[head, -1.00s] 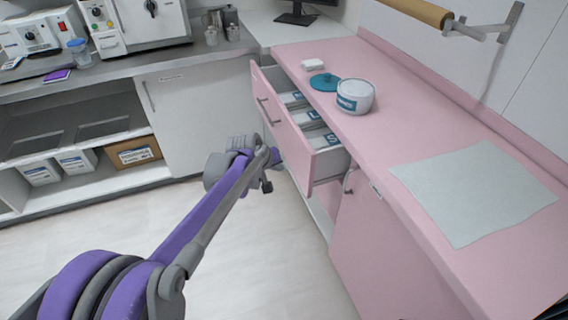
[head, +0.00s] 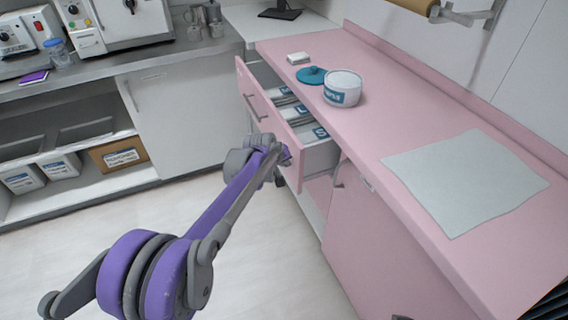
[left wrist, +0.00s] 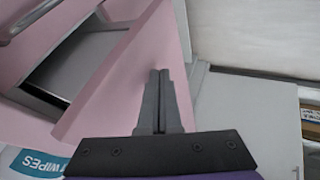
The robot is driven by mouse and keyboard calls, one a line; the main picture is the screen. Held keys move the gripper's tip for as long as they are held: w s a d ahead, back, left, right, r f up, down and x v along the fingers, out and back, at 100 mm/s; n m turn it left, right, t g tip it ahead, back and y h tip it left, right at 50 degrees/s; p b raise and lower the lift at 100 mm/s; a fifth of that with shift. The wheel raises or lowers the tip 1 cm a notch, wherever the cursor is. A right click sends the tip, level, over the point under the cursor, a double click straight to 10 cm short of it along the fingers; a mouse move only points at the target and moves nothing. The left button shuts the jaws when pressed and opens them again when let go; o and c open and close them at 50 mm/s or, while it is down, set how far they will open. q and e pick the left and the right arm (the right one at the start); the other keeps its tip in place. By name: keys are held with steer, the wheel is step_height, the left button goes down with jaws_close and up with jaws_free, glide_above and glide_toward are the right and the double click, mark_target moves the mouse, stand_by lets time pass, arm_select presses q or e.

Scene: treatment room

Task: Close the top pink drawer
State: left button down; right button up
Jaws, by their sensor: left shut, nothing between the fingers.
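The top pink drawer (head: 253,106) is pulled out of the pink cabinet, with packs labelled as wipes (head: 297,115) inside. Its pink front also shows in the left wrist view (left wrist: 122,78). My left gripper (head: 284,153) is at the outer side of the drawer front, near its end closest to me. In the left wrist view its two fingers (left wrist: 160,75) are together and empty, overlapping the pink front. I cannot tell whether they touch it. My right gripper is not in view.
The pink counter (head: 372,135) holds a white tub (head: 342,91), a teal lid (head: 311,75), a small white block (head: 298,58) and a pale sheet (head: 465,180). A grey counter with shelves and boxes (head: 118,154) stands at left. The floor (head: 270,270) is clear.

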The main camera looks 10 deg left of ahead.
mark_target(317, 153)
arm_select(q)
steer(key=w+d, duration=0.2)
steer(key=d, duration=0.1)
steer(key=w+d+p, duration=0.1)
steer(key=w+d, duration=0.1)
steer(key=d, duration=0.1)
steer(key=w+d, duration=0.2)
steer(key=d, duration=0.1)
steer(key=shift+w+d+p, duration=0.3)
steer(key=shift+d+p, duration=0.1)
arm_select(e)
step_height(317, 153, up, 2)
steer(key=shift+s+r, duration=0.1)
arm_select(q)
steer(key=shift+a, duration=0.15)
